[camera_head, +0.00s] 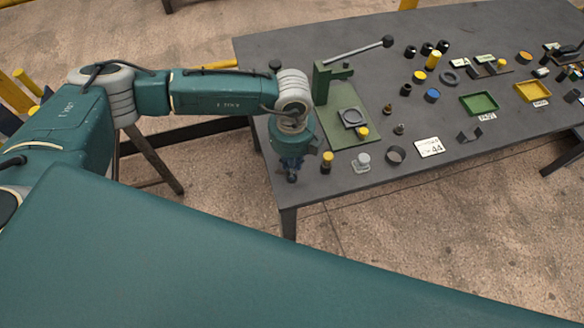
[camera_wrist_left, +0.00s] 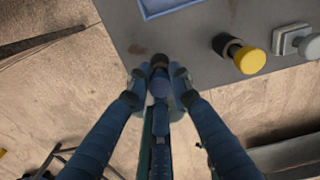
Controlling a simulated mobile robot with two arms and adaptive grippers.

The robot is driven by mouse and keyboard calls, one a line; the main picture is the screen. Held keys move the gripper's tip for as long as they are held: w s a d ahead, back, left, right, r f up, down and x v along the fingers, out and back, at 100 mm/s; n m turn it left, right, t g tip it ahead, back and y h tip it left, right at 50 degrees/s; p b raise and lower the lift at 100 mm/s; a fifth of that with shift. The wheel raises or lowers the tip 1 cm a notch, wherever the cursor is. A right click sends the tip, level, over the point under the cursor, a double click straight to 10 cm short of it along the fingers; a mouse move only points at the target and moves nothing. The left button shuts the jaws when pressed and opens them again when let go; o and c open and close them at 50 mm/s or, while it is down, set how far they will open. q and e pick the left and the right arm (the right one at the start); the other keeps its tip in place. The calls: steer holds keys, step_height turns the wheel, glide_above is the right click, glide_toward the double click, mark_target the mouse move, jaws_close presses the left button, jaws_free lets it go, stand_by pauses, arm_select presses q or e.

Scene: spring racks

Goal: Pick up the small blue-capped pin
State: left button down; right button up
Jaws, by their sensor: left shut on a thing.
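My left gripper (camera_head: 291,172) is at the front left corner of the table, pointing down. In the left wrist view, its two fingers (camera_wrist_left: 158,90) are shut on a small pin with a blue cap (camera_wrist_left: 159,86). A dark end of the pin sticks out past the fingertips, near the table's edge. The pin cannot be made out clearly in the head view. My right gripper is in neither view.
A yellow-capped piece (camera_head: 327,162) and a pale grey piece (camera_head: 363,162) stand right of the gripper. A green lever press (camera_head: 321,85) stands behind them. A blue tray edge (camera_wrist_left: 165,10) shows in the wrist view. Small parts and trays (camera_head: 496,102) lie further right.

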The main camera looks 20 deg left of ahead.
arm_select(q)
steer(key=shift+r, duration=0.1)
steer(key=shift+r, duration=0.45)
step_height(320, 180, up, 19)
steer(key=b, duration=0.5)
steer(key=c, duration=2.1)
jaws_free()
steer(key=c, duration=0.4)
steer(key=shift+r, duration=0.15)
